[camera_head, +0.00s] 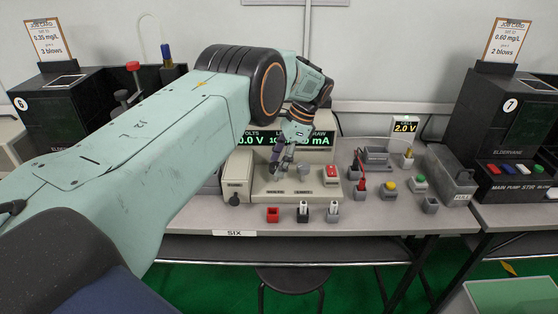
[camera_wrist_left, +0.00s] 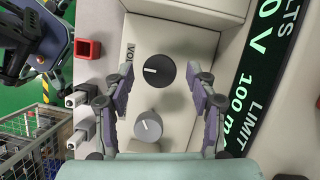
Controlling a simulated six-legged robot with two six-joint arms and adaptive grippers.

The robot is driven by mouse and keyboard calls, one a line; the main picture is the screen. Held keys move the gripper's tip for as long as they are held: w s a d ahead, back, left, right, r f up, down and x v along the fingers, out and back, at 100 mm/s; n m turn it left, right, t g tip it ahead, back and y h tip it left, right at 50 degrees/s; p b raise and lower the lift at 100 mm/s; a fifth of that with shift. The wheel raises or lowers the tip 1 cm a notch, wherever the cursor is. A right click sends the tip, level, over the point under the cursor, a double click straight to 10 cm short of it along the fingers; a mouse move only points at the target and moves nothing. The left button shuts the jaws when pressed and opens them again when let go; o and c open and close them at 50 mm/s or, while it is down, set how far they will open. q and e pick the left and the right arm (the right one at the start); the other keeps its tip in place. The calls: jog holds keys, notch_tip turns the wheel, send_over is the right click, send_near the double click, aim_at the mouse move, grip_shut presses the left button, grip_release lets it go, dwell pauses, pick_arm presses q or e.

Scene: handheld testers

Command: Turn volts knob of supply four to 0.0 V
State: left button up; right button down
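The power supply (camera_head: 250,184) stands on the bench, its display (camera_head: 258,140) partly hidden by my arm. The part of the volts reading that shows is "0.0 V", and the limit starts with "10". In the left wrist view, the dark volts knob (camera_wrist_left: 158,71) has a white pointer line and a partly hidden "VOL" label beside it. A grey knob (camera_wrist_left: 148,126) sits next to it. My left gripper (camera_head: 279,160) is over the supply's front panel. In the wrist view its open fingers (camera_wrist_left: 163,84) are on either side of the dark knob, apart from it.
A red button (camera_head: 331,174) is right of the knobs, and a red socket block (camera_head: 272,215) is in front. Dark testers numbered 6 (camera_head: 65,125) and 7 (camera_head: 503,110) flank the supply.

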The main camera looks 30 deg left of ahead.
pick_arm(q)
jog(key=v, duration=0.7)
jog(key=shift+r, duration=0.15)
jog(key=shift+w+d, duration=0.1)
jog(key=shift+r, duration=0.1)
dwell(0.4)
